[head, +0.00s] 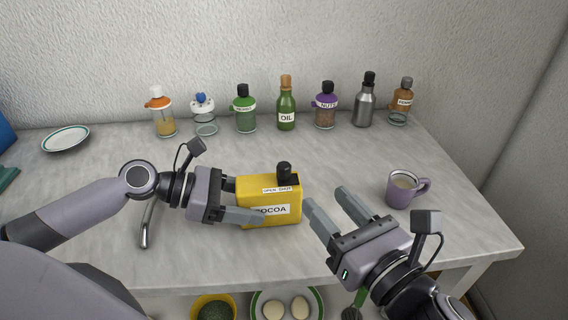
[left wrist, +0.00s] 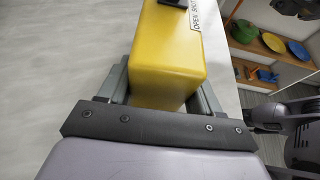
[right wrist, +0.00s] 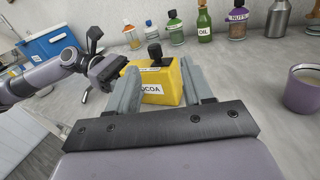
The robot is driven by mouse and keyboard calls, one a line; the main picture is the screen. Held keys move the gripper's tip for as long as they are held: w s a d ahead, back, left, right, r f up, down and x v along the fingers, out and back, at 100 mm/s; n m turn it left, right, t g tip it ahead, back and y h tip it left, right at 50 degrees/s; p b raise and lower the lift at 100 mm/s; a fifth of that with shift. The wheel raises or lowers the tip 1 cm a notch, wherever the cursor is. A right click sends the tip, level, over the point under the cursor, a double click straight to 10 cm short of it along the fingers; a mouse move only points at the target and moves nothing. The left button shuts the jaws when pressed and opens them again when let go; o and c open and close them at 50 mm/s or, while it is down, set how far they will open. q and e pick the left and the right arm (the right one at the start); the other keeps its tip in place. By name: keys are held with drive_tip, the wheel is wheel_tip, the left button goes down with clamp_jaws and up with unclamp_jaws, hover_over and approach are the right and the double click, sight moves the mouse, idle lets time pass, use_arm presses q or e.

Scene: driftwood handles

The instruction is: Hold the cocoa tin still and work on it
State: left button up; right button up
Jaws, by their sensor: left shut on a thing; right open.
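The yellow cocoa tin (head: 285,208) stands upright on the grey counter, with a black knob (head: 284,172) on top and an "OPEN SHUT" label beside it. My left gripper (head: 244,200) is shut on the tin from its left side. The left wrist view shows the tin (left wrist: 165,60) between both fingers. My right gripper (head: 330,205) is open and empty, a short way to the right of the tin and apart from it. In the right wrist view the tin (right wrist: 160,90) and its knob (right wrist: 155,53) show beyond the open fingers (right wrist: 160,85).
A purple mug (head: 400,190) with a drink stands to the right. Several bottles and jars, among them the oil bottle (head: 286,108), line the back. A white plate (head: 65,138) lies at the far left. A lower shelf holds a plate with two pale round things (head: 286,308).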

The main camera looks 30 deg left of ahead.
sight(288, 169)
drive_tip(key=shift+n, duration=0.6)
drive_tip(key=x, duration=0.8)
drive_tip(key=s+x, duration=0.1)
drive_tip(key=x, duration=0.3)
drive_tip(key=shift+w+a+f, duration=0.1)
drive_tip(key=shift+a+f, duration=0.2)
drive_tip(key=shift+a, duration=0.1)
